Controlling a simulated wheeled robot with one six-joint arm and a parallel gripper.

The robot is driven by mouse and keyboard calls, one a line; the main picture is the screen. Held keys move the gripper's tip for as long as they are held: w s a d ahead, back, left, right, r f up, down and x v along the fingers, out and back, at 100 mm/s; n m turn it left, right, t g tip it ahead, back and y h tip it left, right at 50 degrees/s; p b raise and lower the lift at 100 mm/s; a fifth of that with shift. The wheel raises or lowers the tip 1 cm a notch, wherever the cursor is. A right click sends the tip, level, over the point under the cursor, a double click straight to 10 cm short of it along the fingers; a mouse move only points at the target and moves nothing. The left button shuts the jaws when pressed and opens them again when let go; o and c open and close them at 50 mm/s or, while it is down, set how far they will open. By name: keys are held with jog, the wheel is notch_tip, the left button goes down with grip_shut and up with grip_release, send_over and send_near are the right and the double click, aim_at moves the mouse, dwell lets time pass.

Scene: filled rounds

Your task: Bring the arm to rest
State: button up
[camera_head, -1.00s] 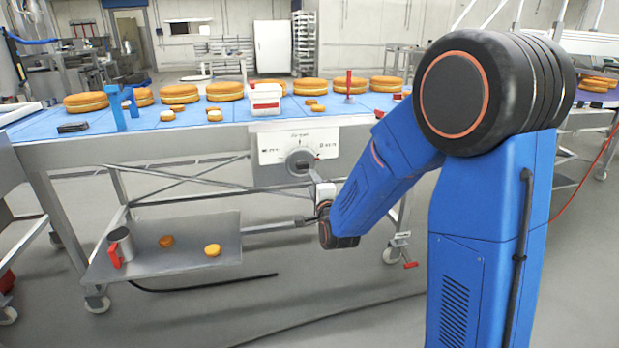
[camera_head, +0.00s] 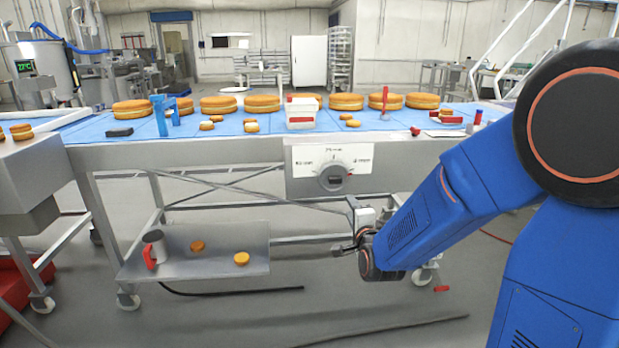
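My blue arm with black joints fills the right of the head view and reaches down and left. My gripper (camera_head: 343,249) is at its lower end, in front of the conveyor table, below the dial panel (camera_head: 332,169). It is small and seen from the side, so I cannot tell whether its fingers are open or shut. I see nothing clearly held in it. It is to the right of the lower metal shelf (camera_head: 205,266).
The blue conveyor (camera_head: 250,132) carries several round cakes (camera_head: 345,101) and smaller pieces. The lower shelf holds a metal jug (camera_head: 154,247) with a red handle and two small rounds (camera_head: 241,258). A steel unit (camera_head: 25,180) stands at the left. Grey floor in front is mostly clear.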

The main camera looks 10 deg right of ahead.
jog(key=s+d+n+g, duration=0.3)
jog(key=s+n+g, duration=0.3)
jog(key=s, duration=1.3)
jog(key=s+d+n+g, duration=0.3)
jog(key=s+n+g, duration=0.3)
jog(key=s+n, duration=0.5)
jog(key=s, duration=0.8)
jog(key=shift+s+d, duration=0.25)
jog(key=shift+s, duration=0.15)
jog(key=shift+c, duration=0.2)
